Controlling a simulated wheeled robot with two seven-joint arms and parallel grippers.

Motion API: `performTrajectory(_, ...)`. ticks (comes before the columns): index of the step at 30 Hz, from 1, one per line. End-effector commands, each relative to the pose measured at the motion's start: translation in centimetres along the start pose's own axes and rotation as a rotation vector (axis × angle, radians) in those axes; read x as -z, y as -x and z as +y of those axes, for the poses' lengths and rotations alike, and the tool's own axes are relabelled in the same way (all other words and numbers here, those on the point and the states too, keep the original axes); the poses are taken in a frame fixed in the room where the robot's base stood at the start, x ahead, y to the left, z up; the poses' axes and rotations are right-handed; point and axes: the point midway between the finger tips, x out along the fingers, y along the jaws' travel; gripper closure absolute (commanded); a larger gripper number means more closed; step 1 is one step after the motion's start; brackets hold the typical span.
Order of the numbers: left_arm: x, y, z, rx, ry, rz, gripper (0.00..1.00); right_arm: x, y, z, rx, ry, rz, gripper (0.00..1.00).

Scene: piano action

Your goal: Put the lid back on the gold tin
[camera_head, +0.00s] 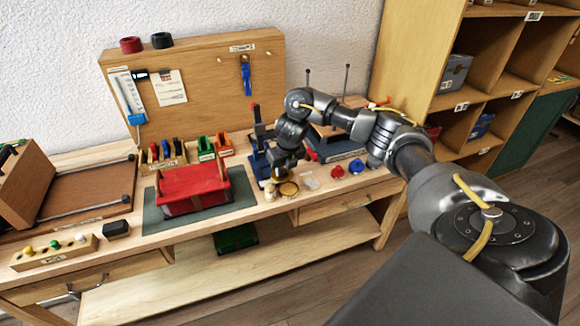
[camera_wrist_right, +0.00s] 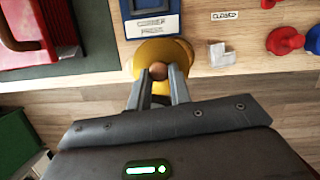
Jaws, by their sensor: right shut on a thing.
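My right gripper (camera_head: 281,172) is over the front edge of the workbench, pointing down. In the right wrist view its two fingers (camera_wrist_right: 158,78) are shut on the brown knob (camera_wrist_right: 158,70) of the gold lid (camera_wrist_right: 148,54). The gold tin (camera_head: 289,189) stands on the bench just below and to the right of the gripper in the head view. In the right wrist view lid and tin overlap, so the gap between them cannot be told. My left gripper is not in view.
A small pale item (camera_head: 270,191) stands left of the tin. A clear block (camera_head: 311,183) and red and blue knobbed pieces (camera_head: 337,171) lie to the right. A red case (camera_head: 190,188) on a green mat is left. A blue-framed press stands behind the lid.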

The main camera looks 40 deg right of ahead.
Motion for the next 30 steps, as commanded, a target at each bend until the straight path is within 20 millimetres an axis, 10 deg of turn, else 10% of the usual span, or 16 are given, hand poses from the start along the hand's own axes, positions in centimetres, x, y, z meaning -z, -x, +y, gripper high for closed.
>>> performTrajectory(30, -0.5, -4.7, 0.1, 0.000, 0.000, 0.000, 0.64, 1.6, -5.2, -2.4, 0.045, -0.119, -0.010, 1.00)
